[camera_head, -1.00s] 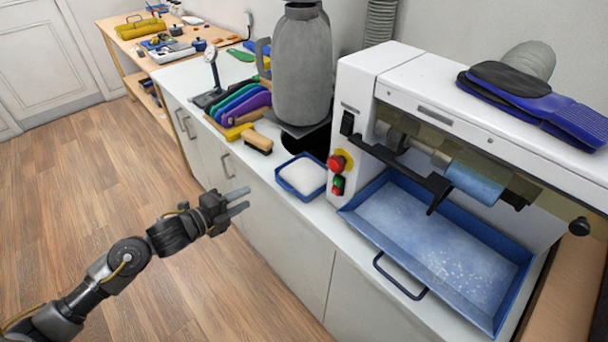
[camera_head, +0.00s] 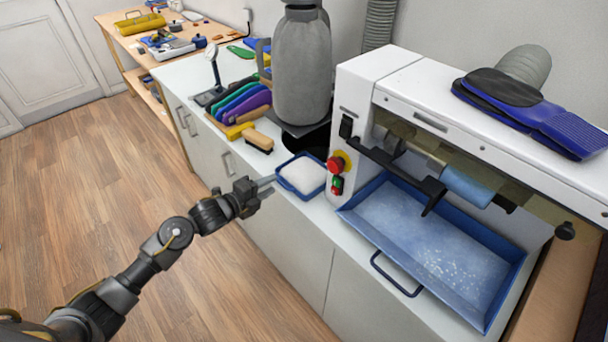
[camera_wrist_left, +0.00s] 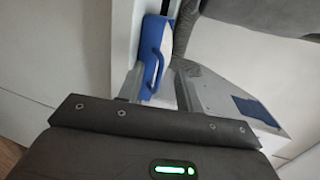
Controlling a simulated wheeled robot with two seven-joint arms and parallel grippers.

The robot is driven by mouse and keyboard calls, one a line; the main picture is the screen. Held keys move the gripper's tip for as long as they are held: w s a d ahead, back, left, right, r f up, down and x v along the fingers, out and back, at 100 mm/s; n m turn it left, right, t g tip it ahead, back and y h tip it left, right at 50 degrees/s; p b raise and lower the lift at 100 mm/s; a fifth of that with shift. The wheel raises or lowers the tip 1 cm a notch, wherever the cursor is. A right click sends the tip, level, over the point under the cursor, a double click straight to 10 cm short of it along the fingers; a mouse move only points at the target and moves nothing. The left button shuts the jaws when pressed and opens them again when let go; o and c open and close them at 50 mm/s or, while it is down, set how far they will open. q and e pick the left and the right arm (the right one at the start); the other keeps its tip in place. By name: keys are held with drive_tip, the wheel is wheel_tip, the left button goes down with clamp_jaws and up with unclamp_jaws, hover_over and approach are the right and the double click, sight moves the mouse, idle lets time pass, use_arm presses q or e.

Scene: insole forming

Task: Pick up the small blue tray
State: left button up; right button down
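The small blue tray (camera_head: 289,187) sits on the white counter beside the white machine's left end and holds a white, powdery-looking load. My left gripper (camera_head: 267,185) reaches in from the left at the counter's front edge, its fingertips close to the tray's near-left side. In the left wrist view the tray (camera_wrist_left: 151,42) shows with a blue handle ahead of my left gripper (camera_wrist_left: 158,92), whose fingers are apart on either side of it. I cannot tell whether they touch it. My right gripper is not in view.
The white machine (camera_head: 395,70) stands right of the tray, with a large blue tray (camera_head: 400,255) under it. A grey canister (camera_head: 302,75) stands behind. A brush (camera_head: 258,141) and coloured insoles (camera_head: 240,103) lie to the left. The floor before the counter (camera_head: 275,237) is clear.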

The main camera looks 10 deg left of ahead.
use_arm(q)
drive_tip(key=shift+x, duration=1)
clamp_jaws()
